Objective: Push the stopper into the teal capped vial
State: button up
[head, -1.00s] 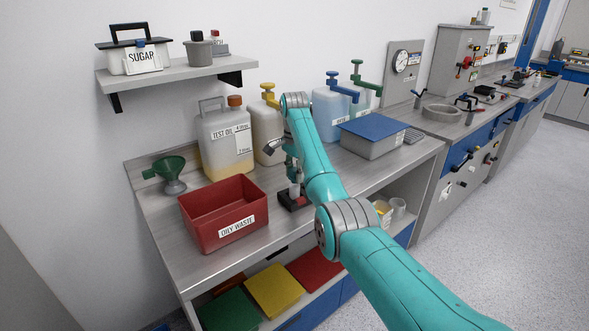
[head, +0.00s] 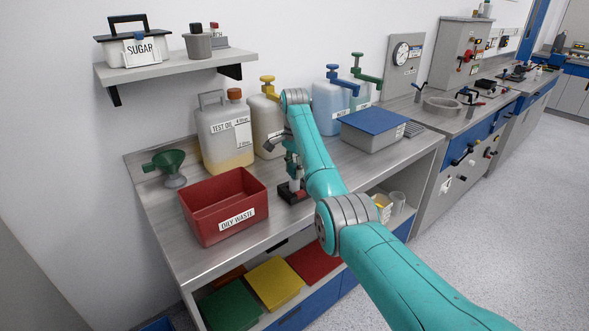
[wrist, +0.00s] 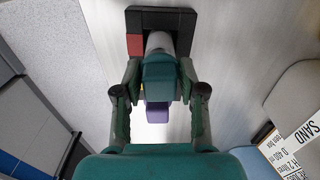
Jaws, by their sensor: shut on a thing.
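My gripper (wrist: 160,82) points down over the bench, and its two fingers are shut on the sides of a teal stopper-like cap (wrist: 161,72). The pale vial (wrist: 160,42) shows just beyond the cap and stands in a black holder (wrist: 160,17) with a red patch. The cap hides the vial's mouth, so I cannot tell how deep the stopper sits. A purple piece (wrist: 157,112) shows between the fingers, partly behind the teal cap. In the head view the pale vial (head: 296,186) stands upright below my gripper, mostly hidden by my arm.
The test oil can (head: 225,140) and other canisters line the wall. A blue-lidded box (head: 375,130) stands at right. Bare bench lies around the holder.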

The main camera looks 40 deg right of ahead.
jog(key=shift+f, duration=0.95)
jog(key=o, duration=0.9)
jog(key=shift+r, duration=0.1)
notch_tip(320, 180, up, 7)
jog(key=shift+r, duration=0.15)
